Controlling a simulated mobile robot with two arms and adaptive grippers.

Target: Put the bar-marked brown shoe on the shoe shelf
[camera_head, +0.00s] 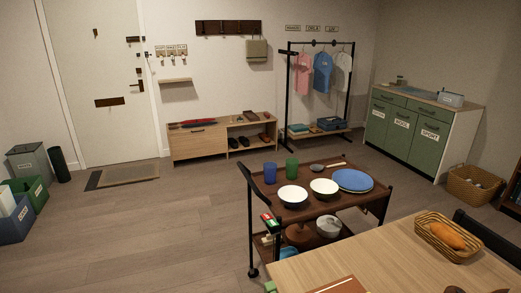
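A low wooden bench with open shelves (229,130) stands against the back wall in the head view; I take it for the shoe shelf. Brown shoes (265,136) sit in its open right part. Dark shoes (238,141) sit beside them to the left. A small brown item (250,116) lies on the bench top, too small to tell if it is a shoe. No bar mark can be made out on any shoe from here. Neither of my grippers shows in this view.
A dark cart (378,197) with bowls, cups and plates stands between me and the bench. A wooden table (340,262) with a basket (447,254) fills the lower right. The floor (160,222) at left is clear, up to a doormat (130,174) and bins (27,162).

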